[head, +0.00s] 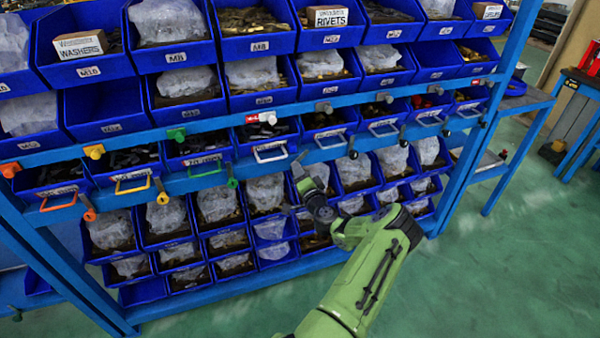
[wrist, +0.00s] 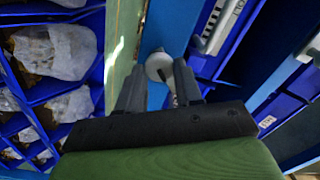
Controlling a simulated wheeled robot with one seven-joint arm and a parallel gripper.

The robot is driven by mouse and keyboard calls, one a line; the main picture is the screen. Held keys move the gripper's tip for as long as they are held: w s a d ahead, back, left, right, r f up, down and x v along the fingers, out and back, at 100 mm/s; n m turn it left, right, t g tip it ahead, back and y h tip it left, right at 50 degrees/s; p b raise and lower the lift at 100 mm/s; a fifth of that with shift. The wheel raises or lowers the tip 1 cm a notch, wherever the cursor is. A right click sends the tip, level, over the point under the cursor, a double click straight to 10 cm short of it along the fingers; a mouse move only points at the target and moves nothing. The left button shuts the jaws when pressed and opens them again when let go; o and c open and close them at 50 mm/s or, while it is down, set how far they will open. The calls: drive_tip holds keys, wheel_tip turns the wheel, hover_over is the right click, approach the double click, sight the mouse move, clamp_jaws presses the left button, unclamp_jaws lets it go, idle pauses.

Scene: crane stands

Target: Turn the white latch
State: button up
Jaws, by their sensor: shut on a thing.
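The white latch (wrist: 158,66) shows in the wrist view as a pale round hub with a short arm, on a blue bar between my fingers. My gripper (wrist: 160,88) is shut on it, with one dark finger on each side. In the head view my gripper (head: 300,163) is at the front of the rack, just right of a drawer with a white handle (head: 270,153). There the latch is hidden behind my gripper, so its angle is hard to tell.
Similar latches hang along the row: orange (head: 88,211), yellow (head: 162,195) and green (head: 231,178) to the left, dark ones to the right. Blue bins fill the rack above and below. Green floor (head: 480,270) is clear at the right.

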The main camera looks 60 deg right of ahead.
drive_tip(key=shift+f+m+p, duration=0.15)
drive_tip(key=shift+m+p, duration=0.5)
drive_tip(key=shift+m, duration=3.25)
drive_tip(key=o, duration=1)
drive_tip(key=shift+o, duration=0.2)
drive_tip(key=p+v, duration=0.1)
drive_tip(key=v, duration=1.4)
drive_tip(key=shift+s+a, duration=0.3)
